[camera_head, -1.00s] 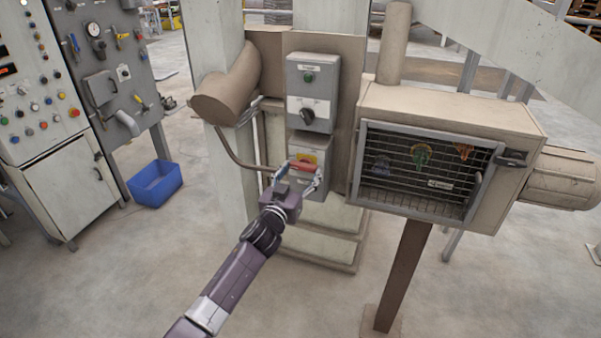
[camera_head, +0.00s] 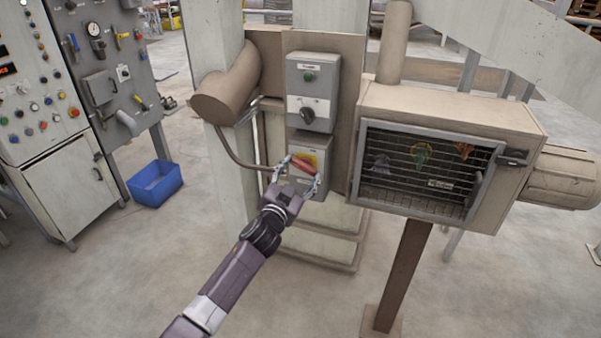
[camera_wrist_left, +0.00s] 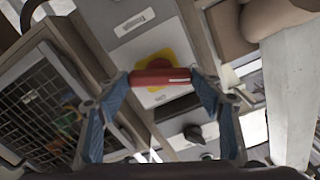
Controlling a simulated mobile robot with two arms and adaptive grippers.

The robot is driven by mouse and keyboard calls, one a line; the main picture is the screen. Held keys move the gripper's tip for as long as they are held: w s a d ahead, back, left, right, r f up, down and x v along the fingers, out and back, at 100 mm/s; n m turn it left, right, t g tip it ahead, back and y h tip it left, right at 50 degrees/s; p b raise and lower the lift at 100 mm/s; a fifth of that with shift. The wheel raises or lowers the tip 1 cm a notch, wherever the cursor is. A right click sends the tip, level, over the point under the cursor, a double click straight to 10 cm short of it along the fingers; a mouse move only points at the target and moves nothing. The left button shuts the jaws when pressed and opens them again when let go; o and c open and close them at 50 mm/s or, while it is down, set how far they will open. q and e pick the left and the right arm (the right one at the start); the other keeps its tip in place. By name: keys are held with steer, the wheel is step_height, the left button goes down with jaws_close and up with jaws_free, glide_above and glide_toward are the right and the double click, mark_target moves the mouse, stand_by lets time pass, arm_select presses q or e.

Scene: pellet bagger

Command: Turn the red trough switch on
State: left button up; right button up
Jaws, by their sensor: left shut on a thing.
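The red trough switch (camera_head: 303,164) is a red rotary handle on a yellow plate, on the lower grey box (camera_head: 313,150). In the head view its handle lies tilted, its left end higher than its right. My left gripper (camera_head: 298,174) is shut on the handle, one finger at each end. In the left wrist view the red handle (camera_wrist_left: 160,76) spans between the two blue fingers, with the yellow plate behind it. My right gripper is not in view.
An upper grey box (camera_head: 312,85) with a green button and a black knob sits just above. A beige cabinet with a wire-grid door (camera_head: 425,170) stands to the right. A blue bin (camera_head: 155,184) and a control cabinet (camera_head: 60,185) stand left. The floor in front is open.

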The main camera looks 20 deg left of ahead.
arm_select(q)
steer(key=m, duration=0.6)
steer(key=shift+m, duration=0.3)
steer(key=m, duration=0.3)
steer(key=shift+f+m, duration=0.1)
steer(key=shift+m, duration=1.6)
steer(key=o, duration=1.2)
steer(key=shift+c, duration=0.2)
steer(key=shift+s, duration=0.1)
steer(key=s, duration=1.2)
steer(key=shift+a, duration=0.25)
